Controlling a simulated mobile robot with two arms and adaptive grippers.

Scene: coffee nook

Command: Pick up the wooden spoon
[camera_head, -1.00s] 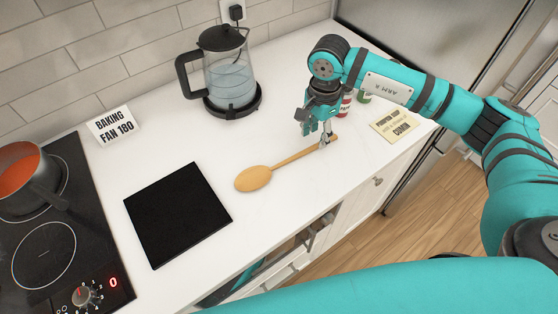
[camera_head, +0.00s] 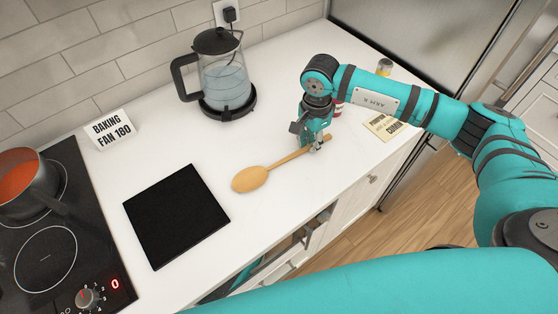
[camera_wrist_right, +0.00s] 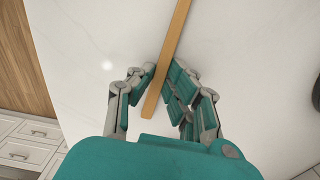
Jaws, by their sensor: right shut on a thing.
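The wooden spoon (camera_head: 252,178) lies on the white counter, its bowl toward the left and its handle pointing up and to the right. My right gripper (camera_head: 316,145) is at the end of the handle, pointing down and shut on it. In the right wrist view the handle (camera_wrist_right: 172,60) runs between the two fingers of the gripper (camera_wrist_right: 160,85). The bowl is out of that view. I cannot tell whether the spoon touches the counter along its whole length. My left gripper is not in view.
A glass kettle (camera_head: 225,80) stands behind the spoon. A black square mat (camera_head: 177,215) lies to its left, beside the cooktop (camera_head: 45,255) with a pot (camera_head: 28,182). A small jar (camera_head: 338,107) and a note (camera_head: 388,125) are near my right arm. The counter's front edge is close.

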